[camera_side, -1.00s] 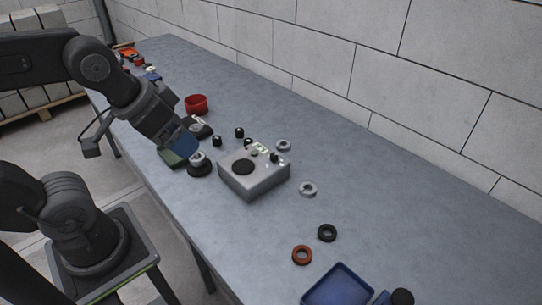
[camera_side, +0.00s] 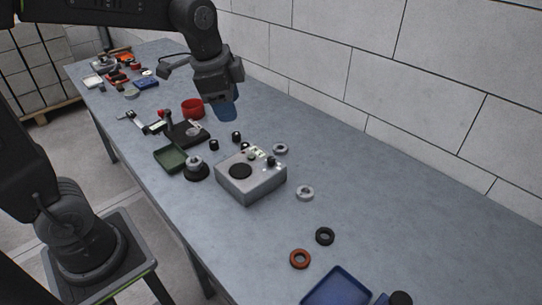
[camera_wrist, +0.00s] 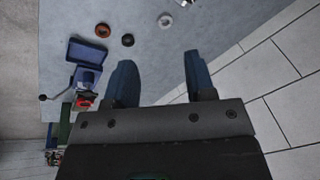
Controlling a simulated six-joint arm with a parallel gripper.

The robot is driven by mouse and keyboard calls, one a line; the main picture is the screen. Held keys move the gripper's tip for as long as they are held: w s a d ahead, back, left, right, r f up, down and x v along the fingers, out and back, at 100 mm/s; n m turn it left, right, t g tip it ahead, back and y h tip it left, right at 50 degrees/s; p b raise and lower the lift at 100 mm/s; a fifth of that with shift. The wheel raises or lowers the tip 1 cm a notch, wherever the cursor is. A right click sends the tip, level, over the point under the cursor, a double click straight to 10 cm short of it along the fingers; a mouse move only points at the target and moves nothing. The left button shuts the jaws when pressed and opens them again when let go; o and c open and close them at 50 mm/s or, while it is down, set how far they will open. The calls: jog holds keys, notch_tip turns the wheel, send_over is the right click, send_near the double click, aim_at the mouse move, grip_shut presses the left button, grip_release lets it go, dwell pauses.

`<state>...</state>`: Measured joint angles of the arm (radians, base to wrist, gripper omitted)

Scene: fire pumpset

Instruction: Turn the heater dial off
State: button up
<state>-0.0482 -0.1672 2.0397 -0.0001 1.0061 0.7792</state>
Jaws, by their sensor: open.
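The heater (camera_side: 250,184) is a light grey box with a round black plate (camera_side: 240,171) on top, standing mid-table in the side view. Small dark knobs and white labels sit along its back right edge, including a dark dial (camera_side: 271,161); its setting is too small to read. My gripper (camera_side: 228,112) is above the table, behind and left of the heater, apart from everything. In the wrist view its two blue fingers (camera_wrist: 158,80) are spread with nothing between them. A small part of the heater seems to show at the top edge there, but I cannot be sure.
Left of the heater are a black round base with a metal ring (camera_side: 196,171), a green tray (camera_side: 170,158) and a red bowl (camera_side: 193,108). Rings (camera_side: 300,259) and a blue tray (camera_side: 337,288) lie to the front right. A block wall (camera_side: 400,100) runs behind.

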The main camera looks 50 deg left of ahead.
jog(key=w+a+f+m+g, duration=0.2)
jog(key=w+f+m, duration=0.35)
jog(key=w, duration=0.45)
jog(key=m+g, duration=0.1)
jog(key=m, duration=0.3)
send_over(271, 158)
notch_tip(271, 158, down, 5)
notch_tip(271, 158, down, 14)
jog(key=shift+r, duration=0.25)
jog(key=shift+c, duration=0.5)
jog(key=c, duration=0.8)
